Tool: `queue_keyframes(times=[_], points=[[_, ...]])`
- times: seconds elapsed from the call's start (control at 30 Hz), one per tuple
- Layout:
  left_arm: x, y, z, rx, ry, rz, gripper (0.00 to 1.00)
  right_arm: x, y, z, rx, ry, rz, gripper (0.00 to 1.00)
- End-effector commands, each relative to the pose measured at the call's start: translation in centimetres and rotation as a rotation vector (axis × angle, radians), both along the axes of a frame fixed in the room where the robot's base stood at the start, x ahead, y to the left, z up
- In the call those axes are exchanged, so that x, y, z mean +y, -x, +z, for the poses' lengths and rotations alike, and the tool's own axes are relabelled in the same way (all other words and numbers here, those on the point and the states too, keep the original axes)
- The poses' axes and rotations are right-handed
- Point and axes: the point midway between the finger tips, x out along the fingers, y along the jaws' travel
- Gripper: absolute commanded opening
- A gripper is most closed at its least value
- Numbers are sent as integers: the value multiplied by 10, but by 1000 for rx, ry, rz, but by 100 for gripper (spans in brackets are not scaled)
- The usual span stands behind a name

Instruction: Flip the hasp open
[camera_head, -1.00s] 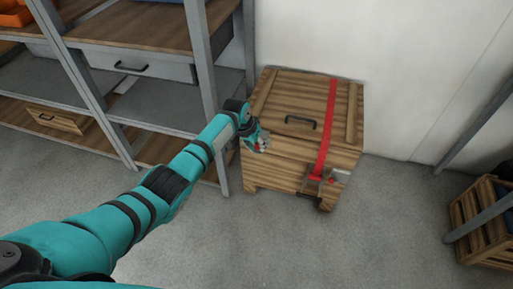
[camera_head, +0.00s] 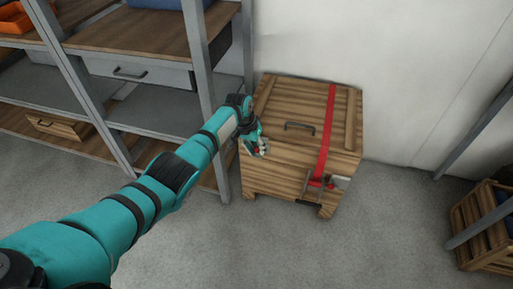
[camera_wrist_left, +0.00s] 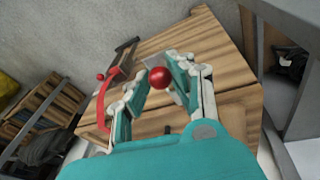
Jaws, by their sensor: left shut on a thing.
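The wooden chest (camera_head: 270,185) stands against the wall with its lid down. My left gripper (camera_head: 262,148) is at the upper left of the chest's front, near the lid edge. In the left wrist view, the fingers (camera_wrist_left: 163,80) are shut on a round red knob (camera_wrist_left: 160,77). A grey metal plate (camera_wrist_left: 153,60), apparently part of the hasp, shows just behind the knob; the fingers hide most of it. A red strap (camera_head: 328,125) runs over the lid to a buckle at the front right. My right gripper is not in view.
A dark handle (camera_head: 299,126) is on the lid. A shelf rack with grey posts (camera_head: 200,60) stands close to the chest's left side. A wooden crate (camera_head: 485,225) is at the right. The floor (camera_head: 330,255) in front of the chest is clear.

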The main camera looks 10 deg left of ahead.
Motion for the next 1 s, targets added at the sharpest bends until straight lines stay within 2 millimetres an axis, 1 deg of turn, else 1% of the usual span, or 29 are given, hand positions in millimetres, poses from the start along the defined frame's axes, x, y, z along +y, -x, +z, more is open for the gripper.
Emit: queue_keyframes(times=[0.03, 0.07, 0.2, 0.27, 0.47, 0.57, 0.67, 0.77, 0.83, 0.97, 1.0], points=[[1, -8, 8, -27, 0, 4, 0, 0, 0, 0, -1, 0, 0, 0], [1, -8, 8, -27, 0, 4, 22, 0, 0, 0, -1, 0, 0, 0], [1, -6, 6, -22, -1, 3, 41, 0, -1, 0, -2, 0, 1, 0], [1, -5, 5, -19, 0, 2, 47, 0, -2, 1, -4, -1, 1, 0], [0, -4, 3, -14, 1, 2, 47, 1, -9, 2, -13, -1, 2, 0], [0, -4, 4, -13, 0, 2, 47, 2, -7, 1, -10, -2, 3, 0], [1, -3, 9, -14, 2, 2, 47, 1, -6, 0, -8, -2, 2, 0], [4, -1, 19, -14, 1, 0, 47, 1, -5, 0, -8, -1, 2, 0], [6, 1, 29, -17, -1, 2, 47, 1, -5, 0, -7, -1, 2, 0], [12, 5, 55, -18, -1, 1, 47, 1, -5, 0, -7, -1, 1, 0], [14, 6, 65, -18, 0, 2, 47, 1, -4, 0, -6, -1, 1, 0]])
